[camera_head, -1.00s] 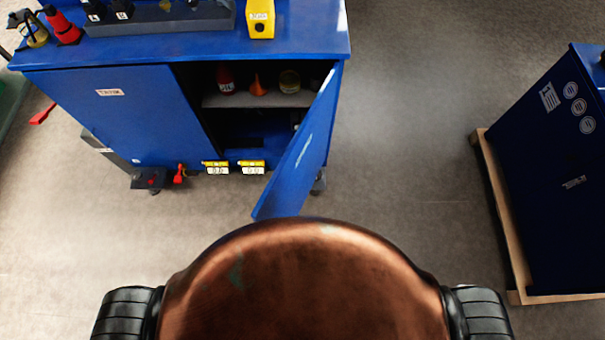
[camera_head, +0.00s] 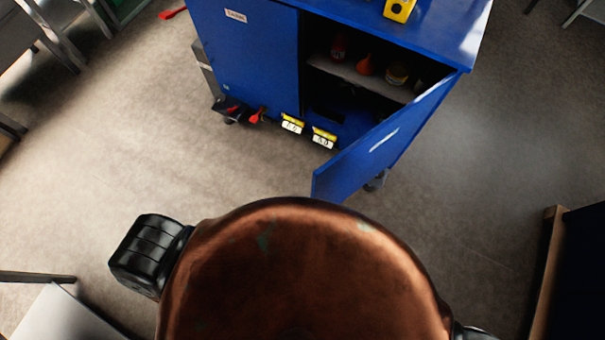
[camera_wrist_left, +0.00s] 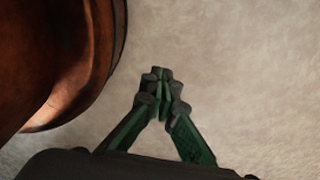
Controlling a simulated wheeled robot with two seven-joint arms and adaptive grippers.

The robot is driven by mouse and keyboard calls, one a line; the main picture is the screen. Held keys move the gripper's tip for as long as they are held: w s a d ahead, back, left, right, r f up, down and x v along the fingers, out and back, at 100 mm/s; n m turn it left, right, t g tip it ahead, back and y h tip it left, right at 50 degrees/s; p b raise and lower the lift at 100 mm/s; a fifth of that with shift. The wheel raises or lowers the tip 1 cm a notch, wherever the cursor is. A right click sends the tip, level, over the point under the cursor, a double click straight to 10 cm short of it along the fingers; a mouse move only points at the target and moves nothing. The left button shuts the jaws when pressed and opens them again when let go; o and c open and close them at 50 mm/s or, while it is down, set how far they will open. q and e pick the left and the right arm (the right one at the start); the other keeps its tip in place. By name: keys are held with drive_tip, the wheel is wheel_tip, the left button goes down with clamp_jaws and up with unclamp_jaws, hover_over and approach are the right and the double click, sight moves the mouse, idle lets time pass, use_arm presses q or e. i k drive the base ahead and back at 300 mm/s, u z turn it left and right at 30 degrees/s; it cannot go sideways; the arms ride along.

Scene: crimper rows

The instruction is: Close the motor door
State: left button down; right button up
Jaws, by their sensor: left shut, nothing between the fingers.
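The blue cabinet (camera_head: 247,58) stands ahead of me at the top of the head view. Its right door (camera_head: 378,143) is swung open toward me, with a pale strip on its face. The left door of the cabinet is shut. Behind the open door, a shelf holds a dark red item (camera_head: 338,46), an orange funnel (camera_head: 365,66) and a jar (camera_head: 397,73). My left gripper (camera_wrist_left: 160,78) is shut and empty in the left wrist view, above bare floor and apart from the door. My right gripper is not in view.
Two yellow-topped boxes (camera_head: 323,138) sit at the cabinet's lower front edge, near a red item (camera_head: 257,115). A dark block with a wooden edge (camera_head: 548,270) stands at the lower right. A pale table (camera_head: 62,315) is at the lower left. The floor between is clear.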

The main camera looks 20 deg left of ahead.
sight(338, 179)
drive_tip(key=u, duration=0.4)
drive_tip(key=k, duration=1.35)
drive_tip(key=z, duration=0.6)
